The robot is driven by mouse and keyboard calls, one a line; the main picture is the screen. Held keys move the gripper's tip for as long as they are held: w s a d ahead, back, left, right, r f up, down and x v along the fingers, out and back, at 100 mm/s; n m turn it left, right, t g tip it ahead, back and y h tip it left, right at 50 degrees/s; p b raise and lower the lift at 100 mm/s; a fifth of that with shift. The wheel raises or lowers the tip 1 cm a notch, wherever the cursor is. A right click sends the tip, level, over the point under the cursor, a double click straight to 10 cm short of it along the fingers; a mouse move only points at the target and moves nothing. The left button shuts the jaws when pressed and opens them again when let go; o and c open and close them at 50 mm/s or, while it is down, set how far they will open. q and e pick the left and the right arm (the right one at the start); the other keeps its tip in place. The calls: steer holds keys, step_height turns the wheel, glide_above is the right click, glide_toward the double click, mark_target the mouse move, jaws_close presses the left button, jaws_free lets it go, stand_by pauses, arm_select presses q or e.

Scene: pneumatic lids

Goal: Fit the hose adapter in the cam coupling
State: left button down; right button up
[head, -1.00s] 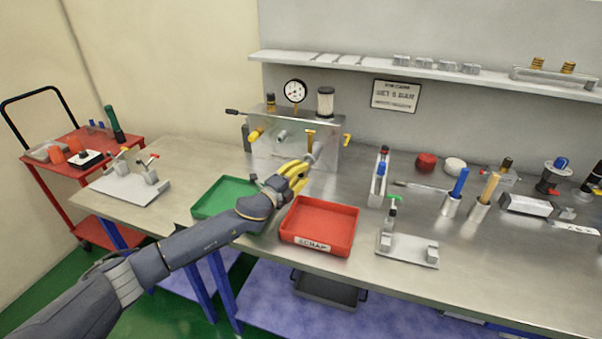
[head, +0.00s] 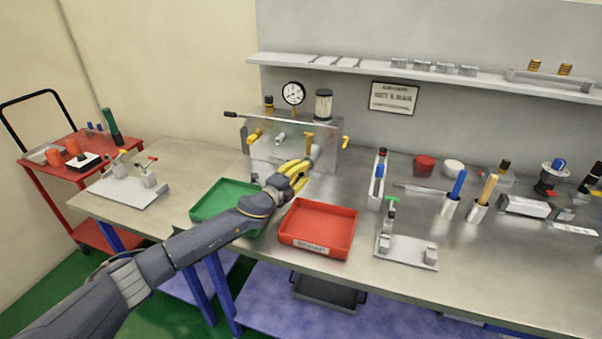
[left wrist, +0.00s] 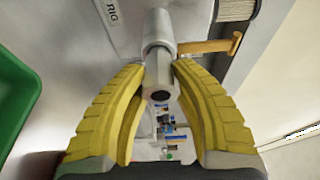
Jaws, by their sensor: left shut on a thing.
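My left gripper (head: 302,166) is at the front of the metal rig box, its yellow fingers pointing toward the panel. In the left wrist view, its fingers (left wrist: 158,85) are closed around a grey cylindrical hose adapter (left wrist: 158,62) with a dark bore facing the camera. Beyond it is a wider light grey cylinder (left wrist: 157,27), in line with the adapter, which looks like the cam coupling. A brown lever (left wrist: 212,46) sticks out beside it; the lever also shows in the head view (head: 309,140). The fingers partly hide the joint, so I cannot tell how deep the adapter sits. My right gripper is out of view.
The rig box (head: 265,152) carries a pressure gauge (head: 293,93) and a filter (head: 324,103). A clamp fixture (head: 408,250) stands to the right. Bare bench lies between.

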arm_select(q)
steer(key=shift+w+d, duration=0.15)
steer(key=shift+w, duration=0.45)
steer(key=c, duration=1.1)
jaws_free()
steer(key=shift+o, duration=0.2)
steer(key=shift+v, duration=3.5)
steer(key=v, duration=1.2)
steer(key=shift+f, duration=0.1)
